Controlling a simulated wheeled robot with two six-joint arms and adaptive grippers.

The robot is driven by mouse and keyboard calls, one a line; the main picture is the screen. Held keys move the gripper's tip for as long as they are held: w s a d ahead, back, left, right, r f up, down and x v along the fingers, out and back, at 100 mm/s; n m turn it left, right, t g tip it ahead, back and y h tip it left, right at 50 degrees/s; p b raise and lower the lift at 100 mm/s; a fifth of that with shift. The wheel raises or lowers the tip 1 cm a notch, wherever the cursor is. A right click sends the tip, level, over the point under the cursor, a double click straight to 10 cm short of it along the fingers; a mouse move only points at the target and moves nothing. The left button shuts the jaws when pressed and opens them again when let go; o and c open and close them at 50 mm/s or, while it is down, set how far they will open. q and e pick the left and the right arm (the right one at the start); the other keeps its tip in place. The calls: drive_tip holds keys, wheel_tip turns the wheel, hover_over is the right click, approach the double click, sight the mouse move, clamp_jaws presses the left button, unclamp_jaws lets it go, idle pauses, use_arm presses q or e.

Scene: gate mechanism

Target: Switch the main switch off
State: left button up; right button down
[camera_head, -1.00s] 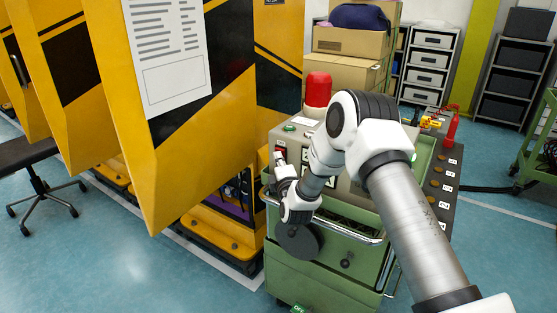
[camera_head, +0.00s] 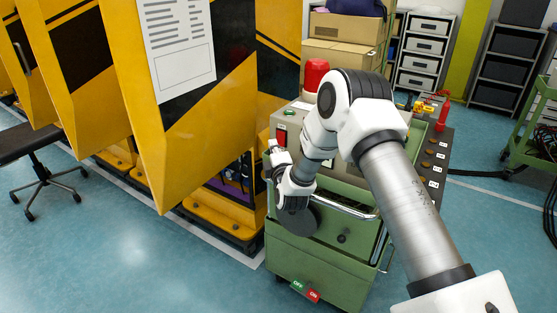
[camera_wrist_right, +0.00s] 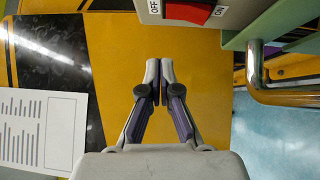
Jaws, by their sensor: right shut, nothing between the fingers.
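A red rocker switch with OFF and ON labels (camera_wrist_right: 190,12) shows at the top of the right wrist view, on a grey box. In the head view a red switch (camera_head: 281,134) sits at the left end of the green cart's control panel. My right gripper (camera_head: 271,146) is just below and left of it. In the right wrist view its fingers (camera_wrist_right: 159,68) are shut and empty, below and left of the switch and apart from it in the picture. The switch's full face is cut off there. My left gripper is not in view.
The green cart (camera_head: 315,262) has a metal handrail (camera_wrist_right: 252,75) close right of the gripper. Yellow-black panels (camera_head: 190,140) stand left of it. A red lamp (camera_head: 316,74) tops the panel. Green OFF and red ON plates (camera_head: 305,291) show low on the cart. Floor is clear at front left.

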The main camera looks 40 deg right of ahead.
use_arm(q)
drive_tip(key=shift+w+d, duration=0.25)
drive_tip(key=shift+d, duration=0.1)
use_arm(e)
drive_tip(key=v, duration=0.7)
drive_tip(key=shift+d+r, duration=0.2)
drive_tip(key=shift+r, duration=0.1)
drive_tip(key=shift+s+a, duration=0.1)
